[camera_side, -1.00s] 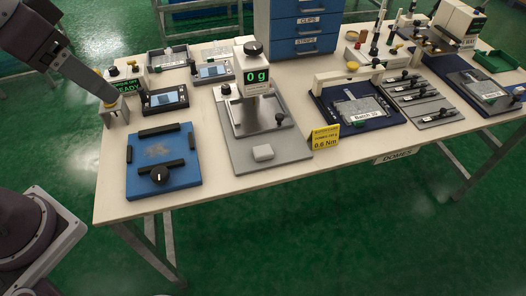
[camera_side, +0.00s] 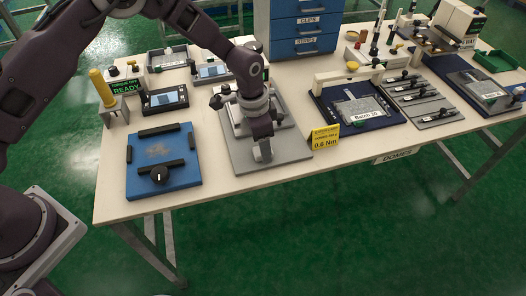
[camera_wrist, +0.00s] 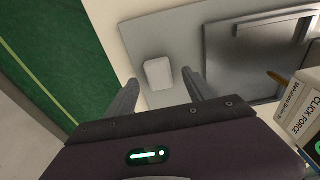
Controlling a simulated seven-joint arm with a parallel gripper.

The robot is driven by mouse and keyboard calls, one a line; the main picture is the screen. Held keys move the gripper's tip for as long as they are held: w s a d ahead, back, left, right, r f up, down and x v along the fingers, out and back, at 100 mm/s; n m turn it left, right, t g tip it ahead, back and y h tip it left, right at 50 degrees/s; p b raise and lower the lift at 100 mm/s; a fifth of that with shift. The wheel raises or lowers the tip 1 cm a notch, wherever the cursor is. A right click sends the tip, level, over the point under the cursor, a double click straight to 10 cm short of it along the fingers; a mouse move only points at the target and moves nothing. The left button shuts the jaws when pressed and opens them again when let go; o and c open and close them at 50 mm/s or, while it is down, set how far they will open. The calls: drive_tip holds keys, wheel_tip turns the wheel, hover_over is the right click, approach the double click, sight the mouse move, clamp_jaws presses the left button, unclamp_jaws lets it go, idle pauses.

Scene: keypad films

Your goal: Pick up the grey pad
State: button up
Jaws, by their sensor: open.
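The grey pad (camera_wrist: 158,73) is a small, light, rounded block lying on the grey base plate (camera_wrist: 182,40) of the force stand. In the wrist view it lies between and just beyond my fingertips, with no clear contact. My gripper (camera_wrist: 161,79) is open and empty, one finger on each side of the pad's near end. In the side view my gripper (camera_side: 264,152) points down over the front of the base plate, hiding most or all of the pad and much of the stand.
A blue fixture (camera_side: 190,172) with black bars and a knob lies left of the plate. A yellow 0.6 Nm sign (camera_side: 325,137) stands close on the right. A yellow-handled tool (camera_side: 102,87) stands in its holder at the left. The stand's raised platform (camera_wrist: 265,50) is beyond the pad.

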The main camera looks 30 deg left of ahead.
drive_tip(key=shift+f, duration=0.7)
drive_tip(key=shift+c, duration=0.4)
clamp_jaws()
wheel_tip(320, 180, up, 10)
